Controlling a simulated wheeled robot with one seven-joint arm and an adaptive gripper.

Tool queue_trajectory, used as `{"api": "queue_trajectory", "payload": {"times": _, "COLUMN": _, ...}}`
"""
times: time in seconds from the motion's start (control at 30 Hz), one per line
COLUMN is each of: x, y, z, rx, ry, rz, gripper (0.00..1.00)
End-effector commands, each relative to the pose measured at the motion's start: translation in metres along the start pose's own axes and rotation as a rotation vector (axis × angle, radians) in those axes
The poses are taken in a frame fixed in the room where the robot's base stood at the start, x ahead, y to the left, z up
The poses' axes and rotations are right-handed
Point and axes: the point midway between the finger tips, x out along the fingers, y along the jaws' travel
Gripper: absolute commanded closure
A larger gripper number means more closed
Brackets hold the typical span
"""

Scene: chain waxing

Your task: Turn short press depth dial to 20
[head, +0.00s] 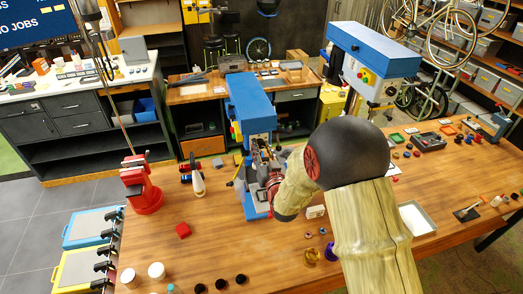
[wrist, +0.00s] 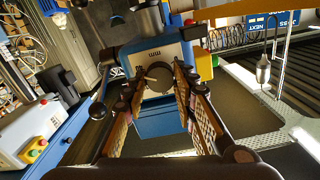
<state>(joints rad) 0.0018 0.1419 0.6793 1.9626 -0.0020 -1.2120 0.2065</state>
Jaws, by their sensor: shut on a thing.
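The short press (head: 250,97) is a blue machine standing on the wooden workbench, left of my arm in the head view. The depth dial (wrist: 159,76) is a dark round knob on that front. My gripper (wrist: 158,84) has one finger on each side of the dial and is shut on it. In the head view my wrist hides the dial, and my gripper (head: 270,183) shows only partly against the press.
A taller blue press (head: 372,48) stands behind my arm to the right. A white tray (head: 416,218) lies right of my arm. Small cups line the front edge.

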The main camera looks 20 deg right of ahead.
Motion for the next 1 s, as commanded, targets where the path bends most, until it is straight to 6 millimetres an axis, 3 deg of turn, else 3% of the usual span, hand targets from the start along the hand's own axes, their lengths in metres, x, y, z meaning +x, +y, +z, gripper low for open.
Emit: {"api": "queue_trajectory", "payload": {"times": 1.0, "x": -0.0001, "y": -0.0001, "z": 0.0062, "rx": -0.889, "ry": 0.005, "rz": 0.001, "gripper": 0.98}}
